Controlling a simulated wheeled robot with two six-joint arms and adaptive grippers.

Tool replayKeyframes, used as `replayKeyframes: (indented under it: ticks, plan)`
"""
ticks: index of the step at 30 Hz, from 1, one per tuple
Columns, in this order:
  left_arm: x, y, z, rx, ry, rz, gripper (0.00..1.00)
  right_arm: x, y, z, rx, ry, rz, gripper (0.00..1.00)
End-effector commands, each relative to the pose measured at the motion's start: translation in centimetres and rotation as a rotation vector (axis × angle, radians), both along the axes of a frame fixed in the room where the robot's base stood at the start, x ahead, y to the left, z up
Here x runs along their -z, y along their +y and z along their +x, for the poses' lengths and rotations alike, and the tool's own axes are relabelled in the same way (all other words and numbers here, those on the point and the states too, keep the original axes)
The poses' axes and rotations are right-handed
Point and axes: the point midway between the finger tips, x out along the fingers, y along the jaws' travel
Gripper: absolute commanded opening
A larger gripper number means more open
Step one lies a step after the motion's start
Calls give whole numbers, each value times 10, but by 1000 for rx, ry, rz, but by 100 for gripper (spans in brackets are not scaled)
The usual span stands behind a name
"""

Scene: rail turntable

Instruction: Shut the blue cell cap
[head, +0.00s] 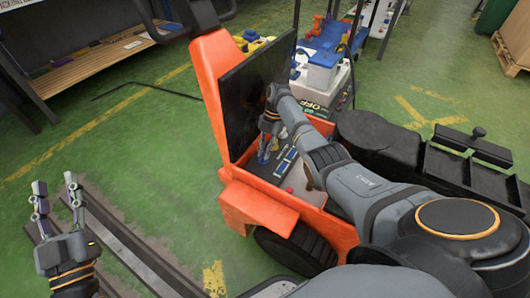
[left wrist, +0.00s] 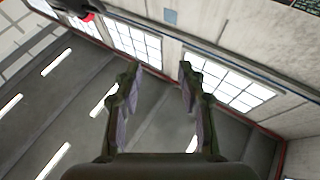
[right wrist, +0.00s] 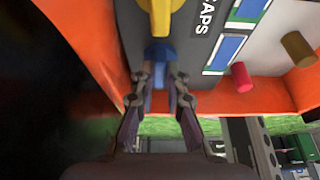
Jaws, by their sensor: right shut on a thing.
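The blue cell cap (right wrist: 157,52) is in the right wrist view, between the fingers of my right gripper (right wrist: 160,82). The gripper is shut on it, and the fingers hide its lower part. A yellow cap (right wrist: 161,14) stands just beyond it on the grey panel marked "CAPS" (right wrist: 198,48). In the head view my right gripper (head: 266,138) reaches down into the orange cart, and the blue cap is mostly hidden. I cannot tell how far the cap is turned. My left gripper (head: 55,198) is open and empty, far left of the cart; its spread fingers also show in the left wrist view (left wrist: 158,80).
The orange cart (head: 258,205) has an upright dark panel (head: 250,100) close left of my right gripper. Blue-and-white strips (right wrist: 225,50), a red knob (right wrist: 241,77) and a brown knob (right wrist: 298,48) are beside the caps. Rails (head: 130,240) cross the floor below my left gripper.

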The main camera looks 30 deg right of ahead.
Motion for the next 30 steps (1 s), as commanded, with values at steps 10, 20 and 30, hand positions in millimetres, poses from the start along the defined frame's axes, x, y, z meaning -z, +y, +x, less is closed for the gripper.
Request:
replayKeyframes:
  ticks: [10,20,30]
  plan:
    - [-21,0,-7,1,-90,1,40,1,1,0,-34,1,0,0]
    - [-21,0,-7,1,-91,1,40,1,1,0,-35,1,1,17]
    - [-21,0,-7,1,-90,1,40,0,0,0,-34,0,0,36]
